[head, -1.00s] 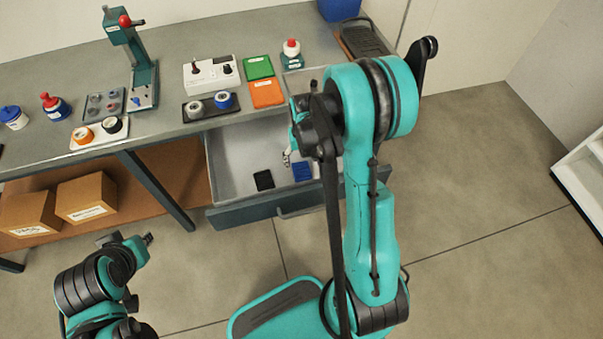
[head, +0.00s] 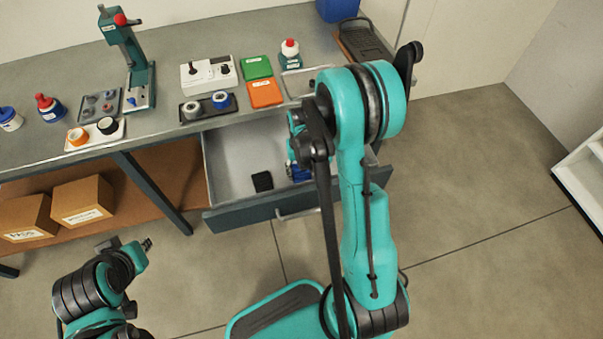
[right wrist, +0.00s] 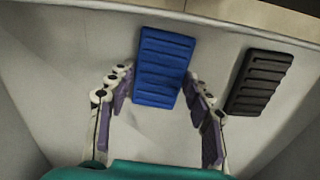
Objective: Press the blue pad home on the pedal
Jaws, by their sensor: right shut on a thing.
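The blue ribbed pad (right wrist: 165,55) lies in the open drawer (head: 228,165). In the right wrist view it stands between the fingers of my right gripper (right wrist: 157,80), which is shut on its near part. In the head view my arm hides much of the blue pad (head: 300,173), and the right fingertips cannot be made out. A dark ribbed object (head: 366,42) at the bench's far right end may be the pedal; I cannot be sure. My left gripper (head: 147,244) is low on the left, away from the bench, and too small to read.
A black ribbed pad (right wrist: 260,82) lies beside the blue one in the drawer. The bench (head: 40,85) holds a green press (head: 140,75), green and orange blocks (head: 265,93), a white control box (head: 208,73) and bottles. The drawer walls enclose my right gripper.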

